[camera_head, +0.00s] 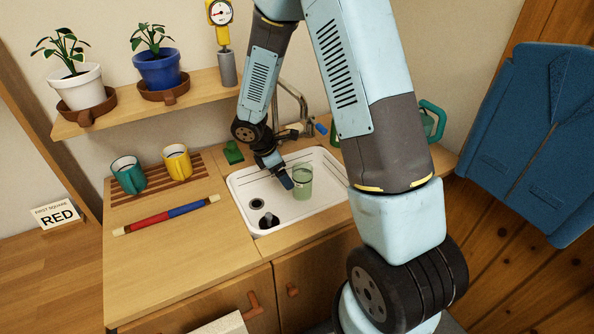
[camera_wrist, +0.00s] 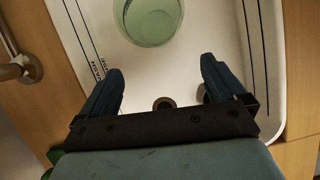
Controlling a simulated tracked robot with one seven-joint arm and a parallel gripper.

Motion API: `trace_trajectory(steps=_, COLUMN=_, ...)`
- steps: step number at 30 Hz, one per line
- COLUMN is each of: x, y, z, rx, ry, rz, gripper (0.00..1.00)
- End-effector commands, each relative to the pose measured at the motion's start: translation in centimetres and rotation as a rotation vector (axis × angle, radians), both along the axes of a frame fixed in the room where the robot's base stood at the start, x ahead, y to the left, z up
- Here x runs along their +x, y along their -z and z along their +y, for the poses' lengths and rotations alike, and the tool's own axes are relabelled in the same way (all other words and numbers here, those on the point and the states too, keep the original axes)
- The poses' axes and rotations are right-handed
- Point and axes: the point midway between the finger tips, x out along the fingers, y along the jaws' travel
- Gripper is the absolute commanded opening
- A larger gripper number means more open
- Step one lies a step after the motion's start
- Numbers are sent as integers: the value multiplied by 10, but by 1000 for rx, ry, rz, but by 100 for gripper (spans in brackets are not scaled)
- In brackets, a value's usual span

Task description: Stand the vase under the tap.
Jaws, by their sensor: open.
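The vase is a pale green see-through vessel (camera_head: 303,181) standing upright in the white sink (camera_head: 238,186). In the wrist view the vase (camera_wrist: 152,22) is at the top, ahead of the fingertips and roughly between their lines. My gripper (camera_head: 285,181) is open and empty, low over the sink and just left of the vase in the head view. The metal tap (camera_head: 303,112) rises behind the sink, partly hidden by my arm.
A drain (camera_head: 256,204) and a dark upright object (camera_head: 268,220) are at the sink's front left. A green block (camera_head: 233,152) lies behind the sink. Mugs (camera_head: 177,162) and a red-blue rod (camera_head: 168,216) are left. A teal can (camera_head: 432,119) stands right, partly hidden.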

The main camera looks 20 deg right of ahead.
Motion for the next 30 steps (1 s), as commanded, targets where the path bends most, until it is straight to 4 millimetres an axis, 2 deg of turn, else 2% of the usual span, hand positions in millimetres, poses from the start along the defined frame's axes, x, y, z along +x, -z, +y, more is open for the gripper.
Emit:
trace_trajectory(steps=1, x=-1, y=0, z=12, rx=2, ry=-3, rz=0, gripper=97)
trace_trajectory(steps=6, x=-2, y=0, z=39, rx=1, ry=-1, rz=0, gripper=97)
trace_trajectory(steps=12, x=-4, y=0, z=58, rx=0, ry=-1, rz=0, gripper=97)
trace_trajectory(steps=30, x=-4, y=0, z=62, rx=1, ry=1, rz=0, gripper=97)
